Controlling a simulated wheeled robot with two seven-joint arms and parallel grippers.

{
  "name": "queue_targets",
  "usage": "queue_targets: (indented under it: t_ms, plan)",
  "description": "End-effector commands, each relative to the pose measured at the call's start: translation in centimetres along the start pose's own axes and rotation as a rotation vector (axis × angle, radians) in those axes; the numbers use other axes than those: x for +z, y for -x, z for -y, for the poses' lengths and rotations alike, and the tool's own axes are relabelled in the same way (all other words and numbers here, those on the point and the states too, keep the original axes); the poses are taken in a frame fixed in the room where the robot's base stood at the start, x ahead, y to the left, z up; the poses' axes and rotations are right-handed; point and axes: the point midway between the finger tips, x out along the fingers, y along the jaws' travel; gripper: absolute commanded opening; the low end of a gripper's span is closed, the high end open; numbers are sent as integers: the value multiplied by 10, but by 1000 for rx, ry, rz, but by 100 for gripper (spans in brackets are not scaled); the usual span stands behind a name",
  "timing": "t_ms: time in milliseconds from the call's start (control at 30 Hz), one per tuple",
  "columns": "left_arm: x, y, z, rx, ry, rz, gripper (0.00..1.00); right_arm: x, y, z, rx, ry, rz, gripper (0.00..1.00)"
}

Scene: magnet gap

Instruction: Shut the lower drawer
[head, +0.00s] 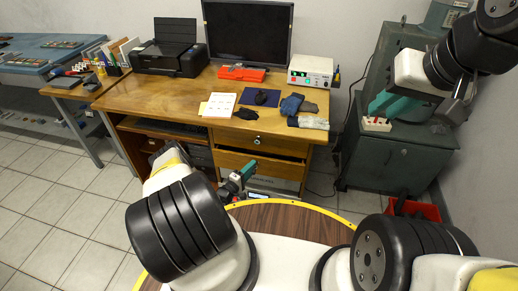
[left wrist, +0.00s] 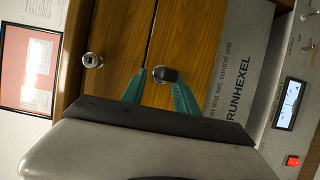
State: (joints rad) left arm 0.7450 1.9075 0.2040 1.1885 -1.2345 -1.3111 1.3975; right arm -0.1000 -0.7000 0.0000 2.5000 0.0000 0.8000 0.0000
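The lower drawer (head: 232,160) of the wooden desk stands partly open, with a dark gap above its front on the right. Its front (left wrist: 195,30) also shows in the left wrist view, turned sideways, with a dark knob (left wrist: 166,75). The upper drawer (head: 250,140) looks closed and has a round lock (left wrist: 92,60). My left gripper (head: 243,172) is at the lower drawer's front. Its teal fingers are apart, one on each side of the knob; contact is unclear. My right gripper (head: 392,105) is raised near the grey-green cabinet, far from the drawer; its opening is unclear.
A grey control unit (left wrist: 235,65) with a small display sits below the drawers. The desk top (head: 170,95) holds a monitor, printer, papers, gloves and an instrument. A red bin (head: 428,210) stands by the cabinet (head: 365,165). Tiled floor is free at left.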

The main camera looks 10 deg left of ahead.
Motion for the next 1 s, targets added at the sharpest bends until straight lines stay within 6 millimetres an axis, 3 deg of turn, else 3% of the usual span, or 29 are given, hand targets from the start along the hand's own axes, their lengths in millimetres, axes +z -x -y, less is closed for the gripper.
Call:
queue_targets:
  t_ms: [300,500,1000]
  plan:
    - [0,-4,0,-1,0,0,36,0,0,0,0,0,0,23]
    - [0,-4,0,-1,0,0,0,0,0,0,0,0,0,23]
    - [0,-4,0,-1,-1,0,0,0,0,0,0,0,0,23]
